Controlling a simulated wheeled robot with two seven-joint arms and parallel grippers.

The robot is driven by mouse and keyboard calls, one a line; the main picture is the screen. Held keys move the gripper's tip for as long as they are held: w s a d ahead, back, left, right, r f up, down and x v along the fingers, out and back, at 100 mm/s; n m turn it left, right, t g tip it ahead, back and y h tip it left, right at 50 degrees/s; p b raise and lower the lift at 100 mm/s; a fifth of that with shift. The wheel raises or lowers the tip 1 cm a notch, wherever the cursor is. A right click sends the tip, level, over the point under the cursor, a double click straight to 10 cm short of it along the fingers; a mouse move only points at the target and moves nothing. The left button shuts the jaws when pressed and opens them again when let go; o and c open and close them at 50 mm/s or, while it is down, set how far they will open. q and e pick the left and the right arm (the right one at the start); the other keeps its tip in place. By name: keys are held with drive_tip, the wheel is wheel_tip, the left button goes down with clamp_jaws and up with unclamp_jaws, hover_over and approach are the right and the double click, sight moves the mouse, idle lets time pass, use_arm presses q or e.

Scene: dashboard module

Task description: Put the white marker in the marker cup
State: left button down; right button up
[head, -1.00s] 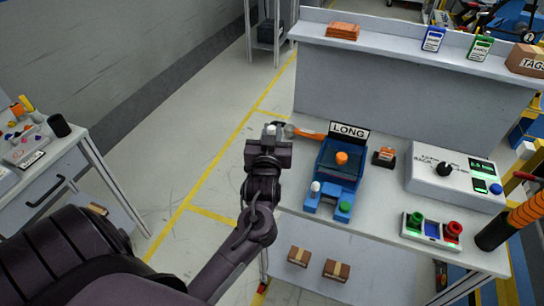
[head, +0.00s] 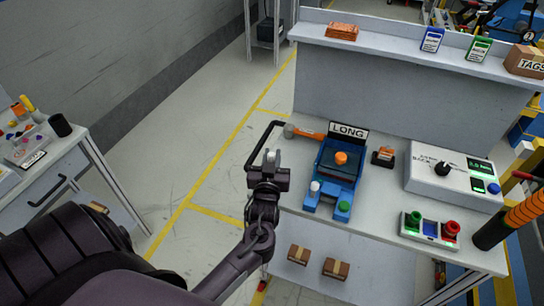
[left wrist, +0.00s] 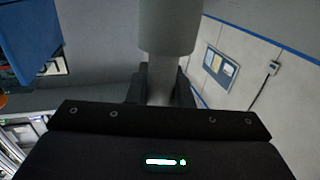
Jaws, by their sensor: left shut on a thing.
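My left gripper (head: 270,170) is at the left edge of the workbench, beside the blue fixture. It is shut on the white marker (head: 272,157), whose pale end stands up between the fingers. In the left wrist view the marker (left wrist: 168,28) is a thick pale cylinder with a narrower part between the dark fingers. A black cup (head: 60,125) stands on the side table at the left, well away from the gripper; I cannot tell for certain that it is the marker cup.
The workbench (head: 385,215) holds the blue fixture (head: 335,180) with a LONG sign, a grey control box (head: 430,168) and a button panel (head: 428,230). A black bar (head: 262,138) juts from its left edge. Open floor (head: 190,170) lies between bench and side table (head: 75,160).

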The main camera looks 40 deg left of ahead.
use_arm(q)
drive_tip(key=c, duration=1.3)
unclamp_jaws()
drive_tip(key=shift+r, duration=0.15)
drive_tip(key=b+v, duration=0.2)
drive_tip(key=v, duration=1)
